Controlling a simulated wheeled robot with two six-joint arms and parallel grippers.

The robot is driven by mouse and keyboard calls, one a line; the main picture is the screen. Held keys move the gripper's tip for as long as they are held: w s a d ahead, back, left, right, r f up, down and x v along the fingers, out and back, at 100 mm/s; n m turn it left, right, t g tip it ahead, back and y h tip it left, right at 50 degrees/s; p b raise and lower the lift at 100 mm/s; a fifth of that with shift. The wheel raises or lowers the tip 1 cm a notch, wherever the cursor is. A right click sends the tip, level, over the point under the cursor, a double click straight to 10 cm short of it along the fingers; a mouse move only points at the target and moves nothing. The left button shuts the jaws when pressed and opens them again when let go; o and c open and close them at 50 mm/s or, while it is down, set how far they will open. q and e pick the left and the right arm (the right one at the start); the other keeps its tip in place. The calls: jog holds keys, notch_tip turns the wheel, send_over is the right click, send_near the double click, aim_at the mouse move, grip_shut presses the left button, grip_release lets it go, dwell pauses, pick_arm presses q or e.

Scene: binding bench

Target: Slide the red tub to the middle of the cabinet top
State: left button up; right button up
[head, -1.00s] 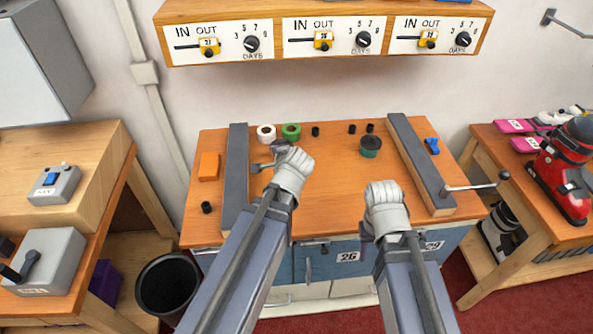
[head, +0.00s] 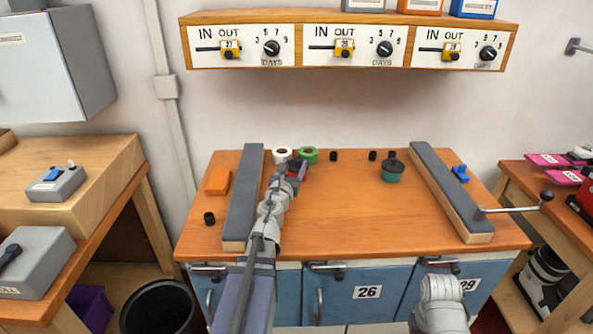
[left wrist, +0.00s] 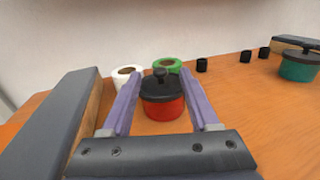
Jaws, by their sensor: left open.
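The red tub (left wrist: 163,108) with its black knobbed lid stands upright on the orange cabinet top (head: 340,220). In the left wrist view it sits between the two purple fingers of my left gripper (left wrist: 165,110), which is open around it; I cannot tell whether a finger touches it. In the head view the left gripper (head: 290,172) mostly hides the tub, near the back and left of the middle. My right arm shows at the bottom right of the head view, but its fingers are not visible.
A white roll (head: 282,153) and a green roll (head: 308,154) stand just behind the tub. A green lidded tub (head: 392,172) is farther right. Grey-topped bars (head: 243,195) and (head: 450,190) flank the top. The middle is clear.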

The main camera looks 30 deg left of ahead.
pick_arm(q)
jog(key=x, duration=0.7)
jog(key=shift+w+a, duration=0.15)
jog(key=shift+w, duration=0.2)
grip_shut()
dwell(1.2)
jog(key=shift+s+d, duration=1.15)
jog(key=shift+d, duration=2.5)
jog(key=shift+s+d, duration=1.2)
jog(key=shift+d, duration=2.5)
jog(key=shift+s+d, duration=1.15)
jog(key=shift+d, duration=2.5)
